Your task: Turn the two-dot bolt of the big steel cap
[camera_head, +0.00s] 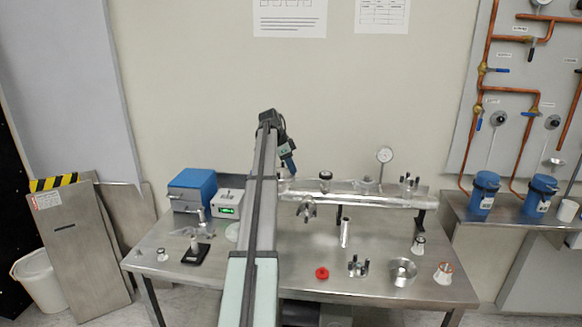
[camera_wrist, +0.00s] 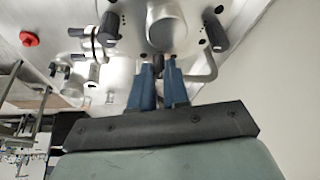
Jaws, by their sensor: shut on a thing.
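In the wrist view the big steel cap (camera_wrist: 191,36) fills the top middle, with a round steel part at its centre. Black bolt handles stand at its left (camera_wrist: 108,29) and right (camera_wrist: 215,29), with small dark dots near the right one. My gripper (camera_wrist: 159,66) has its blue fingers shut on a small bolt at the cap's near edge. The fingers hide most of that bolt, and I cannot read its dots. In the head view my gripper (camera_head: 289,166) is at the left end of the steel tube (camera_head: 345,198), where my arm hides the cap.
A round gauge (camera_head: 385,155) and several fittings stand along the tube. A blue box (camera_head: 192,190) stands at the left.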

